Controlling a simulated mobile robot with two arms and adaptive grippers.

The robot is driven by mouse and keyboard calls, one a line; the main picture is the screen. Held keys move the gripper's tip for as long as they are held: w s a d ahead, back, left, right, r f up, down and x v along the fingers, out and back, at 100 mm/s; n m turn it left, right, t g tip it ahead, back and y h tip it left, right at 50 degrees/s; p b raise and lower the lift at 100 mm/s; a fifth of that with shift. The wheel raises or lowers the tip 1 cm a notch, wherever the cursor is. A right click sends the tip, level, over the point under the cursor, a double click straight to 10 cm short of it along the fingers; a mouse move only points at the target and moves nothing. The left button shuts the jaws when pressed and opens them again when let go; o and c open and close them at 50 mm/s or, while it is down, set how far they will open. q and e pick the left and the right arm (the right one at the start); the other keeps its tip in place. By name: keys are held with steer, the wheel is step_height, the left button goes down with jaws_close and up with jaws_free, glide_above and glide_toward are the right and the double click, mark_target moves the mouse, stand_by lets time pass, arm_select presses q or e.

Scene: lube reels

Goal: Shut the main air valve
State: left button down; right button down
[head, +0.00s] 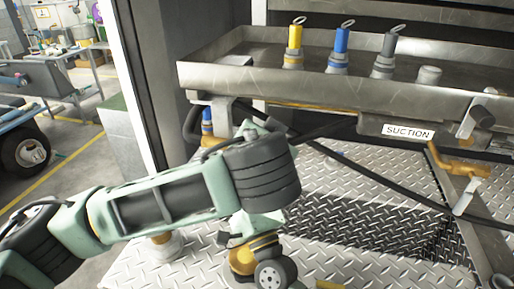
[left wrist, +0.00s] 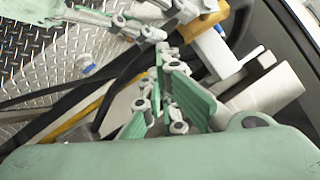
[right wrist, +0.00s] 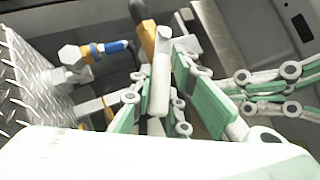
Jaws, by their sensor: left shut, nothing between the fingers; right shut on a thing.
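In the right wrist view my right gripper (right wrist: 178,88) is shut on a pale bar-like handle (right wrist: 160,72), beside a yellow fitting (right wrist: 148,36). The handle looks like a valve lever, though its join to the fitting is partly covered. My left gripper (left wrist: 166,88) is shut and empty in the left wrist view, below a yellow part (left wrist: 203,20). The two grippers are close together: the right one (left wrist: 138,28) shows at the top of the left wrist view, the left one (right wrist: 265,85) at the right of the right wrist view. In the head view neither set of fingertips is clear.
A metal tray (head: 225,80) holds yellow (head: 294,46), blue (head: 341,48) and grey (head: 388,56) topped nozzles. A yellow valve (head: 460,164) sits right, near the SUCTION label (head: 408,131). A dark hose (head: 370,178) crosses above the diamond-plate floor (head: 330,240). A blue-handled fitting (right wrist: 112,46) is close by.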

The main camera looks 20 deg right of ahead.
steer(key=shift+a+f, duration=0.1)
steer(key=shift+f, duration=0.3)
arm_select(q)
steer(key=f, duration=0.1)
steer(key=w+a+f, duration=0.1)
steer(key=f, duration=0.1)
steer(key=shift+w, duration=0.15)
steer(key=shift+w+a+f, duration=0.15)
steer(key=shift+a+f, duration=0.05)
steer(key=shift+f, duration=0.55)
